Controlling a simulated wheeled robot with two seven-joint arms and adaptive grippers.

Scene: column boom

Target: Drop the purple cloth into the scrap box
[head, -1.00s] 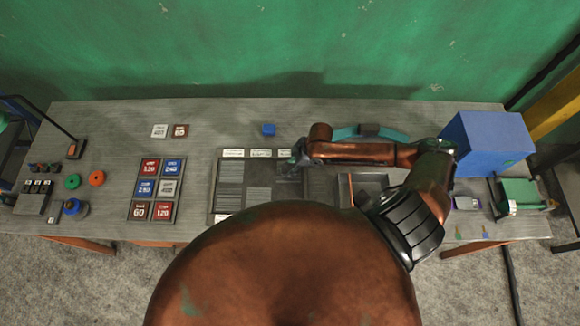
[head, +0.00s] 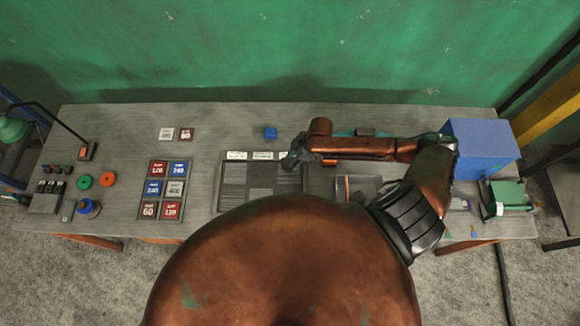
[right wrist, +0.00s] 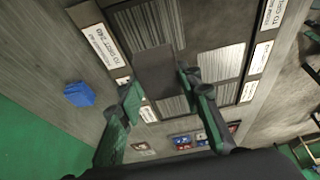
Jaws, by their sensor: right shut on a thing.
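My right gripper (head: 293,161) reaches over the right part of a dark sorting board (head: 234,203). In the right wrist view its green-tipped fingers (right wrist: 160,92) are shut on a dark grey-brown flat piece (right wrist: 155,72), held above the board's striped sheets. I cannot tell whether this piece is cloth. An open tray or box (head: 342,190) sits right of the board, partly hidden by my arm. No scrap box label is readable. My left gripper is not in view.
A large blue box (head: 482,146) stands at the right, beside a green device (head: 508,195). A small blue block (head: 270,133) lies behind the board. Numbered red, blue and grey squares (head: 162,190) lie left of it.

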